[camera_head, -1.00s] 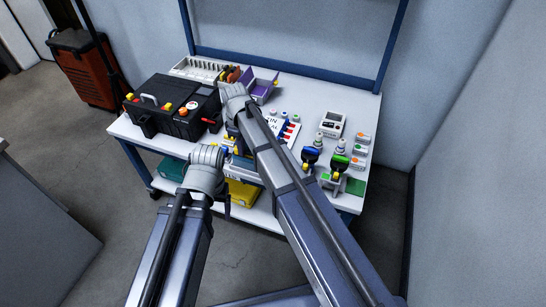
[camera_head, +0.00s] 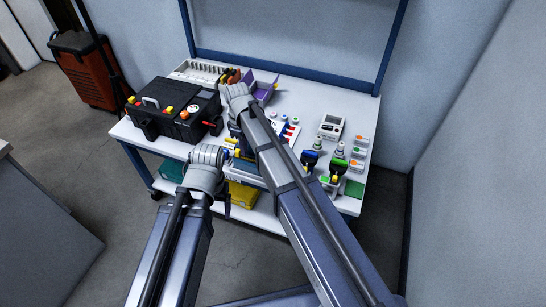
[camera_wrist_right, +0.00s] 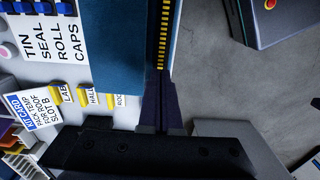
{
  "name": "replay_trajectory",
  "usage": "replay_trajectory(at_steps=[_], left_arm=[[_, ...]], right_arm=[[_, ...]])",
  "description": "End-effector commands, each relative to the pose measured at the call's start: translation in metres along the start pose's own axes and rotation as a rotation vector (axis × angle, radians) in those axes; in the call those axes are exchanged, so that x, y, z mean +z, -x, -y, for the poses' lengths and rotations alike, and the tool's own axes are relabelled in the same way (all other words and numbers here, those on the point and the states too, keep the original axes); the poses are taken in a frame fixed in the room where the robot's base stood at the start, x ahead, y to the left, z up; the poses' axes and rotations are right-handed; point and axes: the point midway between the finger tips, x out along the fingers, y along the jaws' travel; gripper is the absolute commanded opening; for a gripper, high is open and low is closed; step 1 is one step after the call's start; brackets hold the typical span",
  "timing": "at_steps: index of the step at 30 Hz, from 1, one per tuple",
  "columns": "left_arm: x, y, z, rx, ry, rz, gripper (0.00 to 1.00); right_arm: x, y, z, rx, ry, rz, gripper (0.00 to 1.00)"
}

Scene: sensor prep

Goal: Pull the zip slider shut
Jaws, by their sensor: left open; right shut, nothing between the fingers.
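In the right wrist view a blue fabric pouch (camera_wrist_right: 125,75) has a dark zip band with yellow teeth (camera_wrist_right: 163,35) running down toward my right gripper (camera_wrist_right: 162,85). That gripper's dark fingers are shut with nothing between them, over the band at the pouch's edge. I cannot make out the slider; the fingers may hide it. In the head view my right gripper (camera_head: 236,92) is over the bench, its fingertips hidden by its own wrist. My left gripper (camera_head: 208,155) is open and empty at the bench's front edge, lower left of the right one. Its fingertips are hardly visible.
A black toolbox (camera_head: 172,112) stands on the left of the white bench (camera_head: 310,103). A purple bin (camera_head: 264,87) is behind my right gripper. A white meter (camera_head: 331,127) and blue and green-handled tools (camera_head: 337,166) are on the right. A label card (camera_wrist_right: 32,110) lies beside the pouch.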

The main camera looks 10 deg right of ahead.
Motion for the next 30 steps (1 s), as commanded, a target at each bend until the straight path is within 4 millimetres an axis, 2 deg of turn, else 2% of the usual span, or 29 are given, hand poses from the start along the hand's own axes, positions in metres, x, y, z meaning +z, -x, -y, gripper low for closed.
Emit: replay_trajectory(at_steps=[1,13,30], left_arm=[[0.001,0.011,0.001,0.000,0.000,0.000,0.81],[0.003,0.048,0.005,0.000,0.000,0.000,0.81],[0.003,0.049,0.005,0.000,0.000,0.000,0.81]], right_arm=[[0.000,0.011,0.000,0.000,0.000,0.000,0.00],[0.000,0.048,0.000,0.000,0.000,0.000,0.00],[0.000,0.049,0.001,0.000,-0.001,0.000,0.00]])
